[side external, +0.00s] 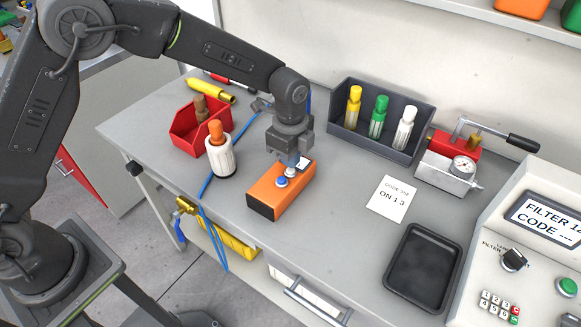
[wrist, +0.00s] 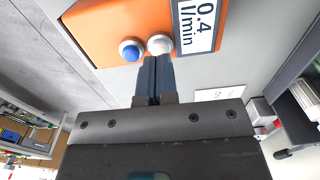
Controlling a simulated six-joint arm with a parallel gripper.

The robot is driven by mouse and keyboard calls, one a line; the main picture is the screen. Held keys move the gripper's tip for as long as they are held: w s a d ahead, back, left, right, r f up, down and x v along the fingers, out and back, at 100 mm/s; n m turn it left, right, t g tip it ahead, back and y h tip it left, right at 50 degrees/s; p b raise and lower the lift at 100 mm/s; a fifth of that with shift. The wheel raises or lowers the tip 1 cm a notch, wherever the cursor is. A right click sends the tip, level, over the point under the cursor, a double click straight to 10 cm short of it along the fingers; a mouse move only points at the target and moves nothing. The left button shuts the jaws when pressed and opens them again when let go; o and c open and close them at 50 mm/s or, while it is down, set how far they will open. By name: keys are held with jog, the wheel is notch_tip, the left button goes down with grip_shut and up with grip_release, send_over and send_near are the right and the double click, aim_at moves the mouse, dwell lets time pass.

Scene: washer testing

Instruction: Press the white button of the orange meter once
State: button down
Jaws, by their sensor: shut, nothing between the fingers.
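The orange meter (side external: 278,193) lies on the grey bench below my gripper, and it fills the top of the wrist view (wrist: 95,25). Its display (wrist: 200,22) reads 0.4 l/min. The white button (wrist: 160,44) sits between the blue button (wrist: 131,50) and the display. My gripper (wrist: 155,62) is shut and empty, with its fingertips at the lower edge of the white button. Whether they touch it I cannot tell. In the side view my gripper (side external: 295,164) points down over the meter's display end, by the white button (side external: 291,172) and the blue button (side external: 282,182).
A white bottle with an orange top (side external: 220,157) and a red bin (side external: 190,133) stand left of the meter. A dark bin (side external: 374,142) with yellow, green and white cartridges stands behind. A code note (side external: 391,199), a black tray (side external: 424,268) and a control panel (side external: 520,260) are right.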

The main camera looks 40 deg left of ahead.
jog(key=shift+f, duration=1)
jog(key=shift+r, duration=3.55)
notch_tip(320, 180, up, 6)
send_over(290, 169)
